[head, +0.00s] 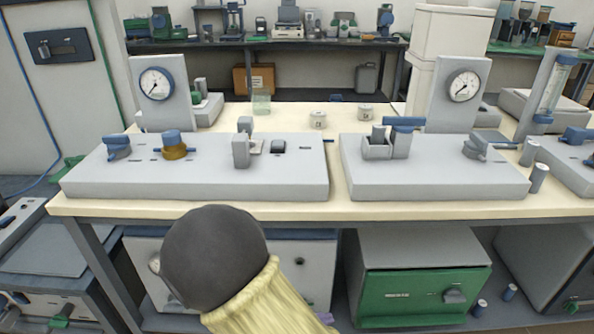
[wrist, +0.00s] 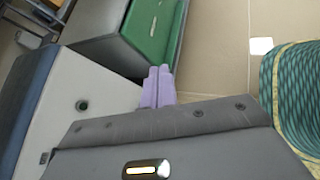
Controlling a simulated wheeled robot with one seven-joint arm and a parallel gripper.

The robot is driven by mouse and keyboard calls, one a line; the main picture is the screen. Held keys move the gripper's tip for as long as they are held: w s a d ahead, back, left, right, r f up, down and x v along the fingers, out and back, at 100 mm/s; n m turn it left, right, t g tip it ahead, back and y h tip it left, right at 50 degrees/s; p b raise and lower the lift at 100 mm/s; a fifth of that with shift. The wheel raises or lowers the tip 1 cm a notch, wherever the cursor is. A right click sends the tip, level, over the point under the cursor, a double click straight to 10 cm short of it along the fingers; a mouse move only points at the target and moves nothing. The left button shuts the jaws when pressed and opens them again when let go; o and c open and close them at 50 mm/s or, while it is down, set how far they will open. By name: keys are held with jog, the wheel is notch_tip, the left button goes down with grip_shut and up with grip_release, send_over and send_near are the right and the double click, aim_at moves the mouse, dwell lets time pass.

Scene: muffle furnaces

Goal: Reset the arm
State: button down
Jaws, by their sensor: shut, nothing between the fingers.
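My gripper (wrist: 160,72) shows in the wrist view as two purple fingers side by side, shut and empty. It points toward the floor and the units under the bench. In the head view my arm, with a dark rounded joint and a yellow sleeve, rises in front of the bench at bottom centre. It hides part of a white unit, and the gripper itself is mostly hidden there.
A cream-topped bench (head: 420,210) carries two grey control boxes (head: 200,180) (head: 435,180) and two dial gauges (head: 157,84) (head: 464,86). Below stands a green-fronted furnace (head: 425,296), also in the wrist view (wrist: 153,30).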

jog(key=s+d+r+m+g+y+p, duration=0.1)
jog(key=s+d+r+m+g+y, duration=0.2)
jog(key=s+d+m+g+y, duration=0.5)
jog(key=w+d+r+m+t+y+p, duration=0.2)
jog(key=w+r+m+t, duration=0.3)
jog(key=r+m, duration=0.6)
notch_tip(320, 180, up, 35)
jog(key=m+p, duration=0.1)
jog(key=p, duration=3.7)
jog(key=shift+a, duration=0.15)
jog(key=shift+w, duration=0.1)
